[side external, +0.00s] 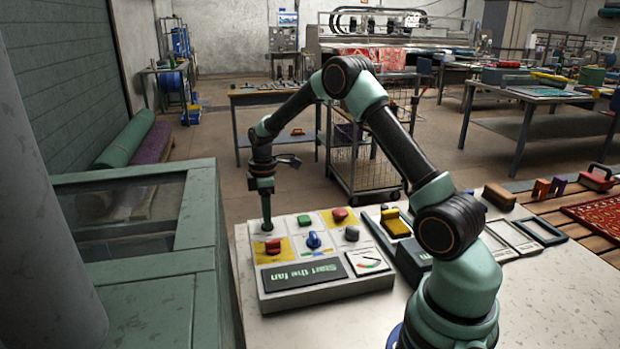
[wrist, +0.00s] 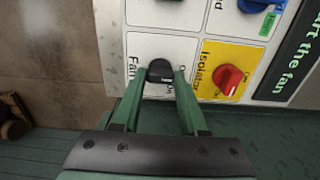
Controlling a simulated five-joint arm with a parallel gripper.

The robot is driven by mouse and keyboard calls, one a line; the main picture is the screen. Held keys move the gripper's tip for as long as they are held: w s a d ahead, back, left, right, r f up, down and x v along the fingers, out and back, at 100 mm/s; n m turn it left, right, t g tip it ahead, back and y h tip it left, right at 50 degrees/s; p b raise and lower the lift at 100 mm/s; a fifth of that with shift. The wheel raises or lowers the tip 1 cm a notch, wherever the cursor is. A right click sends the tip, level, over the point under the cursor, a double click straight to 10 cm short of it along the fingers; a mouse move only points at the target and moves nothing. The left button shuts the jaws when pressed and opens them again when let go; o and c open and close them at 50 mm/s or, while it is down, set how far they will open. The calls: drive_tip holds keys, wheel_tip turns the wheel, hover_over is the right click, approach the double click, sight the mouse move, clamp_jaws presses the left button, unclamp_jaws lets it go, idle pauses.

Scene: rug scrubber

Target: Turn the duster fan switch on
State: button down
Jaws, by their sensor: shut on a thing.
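The control panel (side external: 330,283) stands on the pale bench, and its dark display (side external: 304,276) reads "Start the fan". In the wrist view, the fan switch (wrist: 160,68) is a black knob on a white square with a partly covered "Fan" label. My gripper (wrist: 161,76) is shut on this knob, one finger on each side. A small "On" label shows just below the knob, between the fingers. Which way the knob is turned is hard to tell.
A red isolator knob (wrist: 228,79) on a yellow square sits close to my right finger. Blue (side external: 313,240), green (side external: 304,221) and grey (side external: 351,233) knobs stand nearby. A green cabinet (side external: 150,262) is left of the bench.

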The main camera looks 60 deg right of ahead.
drive_tip(key=m, duration=0.5)
drive_tip(key=shift+m, duration=0.4)
drive_tip(key=m, duration=0.6)
drive_tip(key=shift+r, duration=0.1)
idle(0.3)
drive_tip(key=shift+c, duration=2.2)
unclamp_jaws()
